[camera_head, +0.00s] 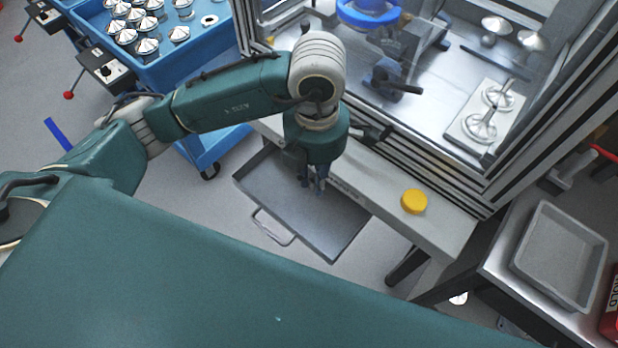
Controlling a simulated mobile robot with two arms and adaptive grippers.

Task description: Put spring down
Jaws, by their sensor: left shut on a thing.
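My left gripper (317,186) points down over the grey metal tray (345,240), near the edge of the workbench ledge. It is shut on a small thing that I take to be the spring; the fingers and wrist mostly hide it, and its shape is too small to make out. I cannot tell whether it touches the tray floor. The tray looks otherwise empty and has a wire handle at its front. My right gripper is not in view.
A yellow round cap (414,201) lies on the pale ledge (445,228). Behind stands a machine enclosure with a blue-ringed fixture (368,12) and metal parts. A blue bin of shiny parts (205,42) is upper left. An empty grey tray (560,255) sits at right.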

